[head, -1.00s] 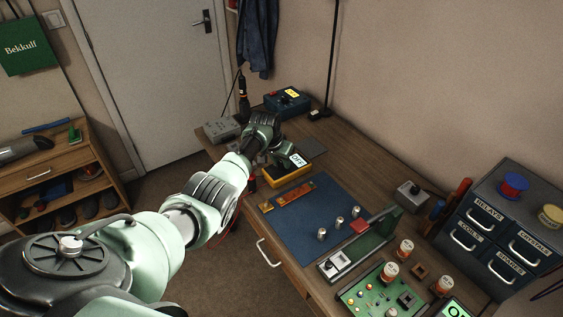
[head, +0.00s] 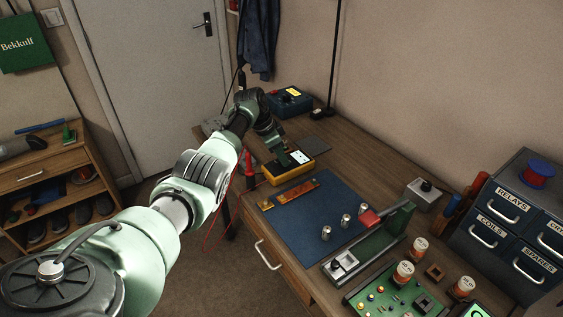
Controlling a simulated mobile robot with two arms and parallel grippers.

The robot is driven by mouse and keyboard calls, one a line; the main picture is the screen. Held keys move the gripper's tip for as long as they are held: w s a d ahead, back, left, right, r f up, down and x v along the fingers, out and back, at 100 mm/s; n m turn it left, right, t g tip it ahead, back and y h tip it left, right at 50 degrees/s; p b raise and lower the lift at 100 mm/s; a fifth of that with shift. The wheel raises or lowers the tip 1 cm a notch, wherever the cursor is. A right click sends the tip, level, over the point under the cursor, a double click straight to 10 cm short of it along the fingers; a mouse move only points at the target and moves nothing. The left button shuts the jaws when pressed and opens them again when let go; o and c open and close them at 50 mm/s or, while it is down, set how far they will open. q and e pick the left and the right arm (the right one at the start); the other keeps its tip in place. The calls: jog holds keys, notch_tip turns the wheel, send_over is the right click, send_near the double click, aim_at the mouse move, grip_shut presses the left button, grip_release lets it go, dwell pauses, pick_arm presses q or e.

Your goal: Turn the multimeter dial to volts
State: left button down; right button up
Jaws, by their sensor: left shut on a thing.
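The yellow multimeter (head: 291,174) lies on the workbench, behind the blue mat. Its lit display (head: 299,157) shows small dark marks that I cannot read. My left gripper (head: 283,162) is above the meter, with its fingers pointing down at the meter's face, left of the display. It is shut on what appears to be the dial, which the fingers hide. The dial's pointer and markings cannot be seen. My right gripper is not in view.
The blue mat (head: 305,225) holds an orange strip (head: 296,192) and several metal knobs. A blue box (head: 289,101) and a dark flat plate (head: 315,142) lie behind the meter. Red leads (head: 233,192) hang at the bench's left edge. A drawer cabinet (head: 515,220) stands at right.

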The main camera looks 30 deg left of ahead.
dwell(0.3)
pick_arm(q)
jog(key=c, duration=1.1)
grip_release()
jog(key=v, duration=0.7)
jog(key=shift+a+r, duration=0.1)
jog(key=shift+r, duration=0.25)
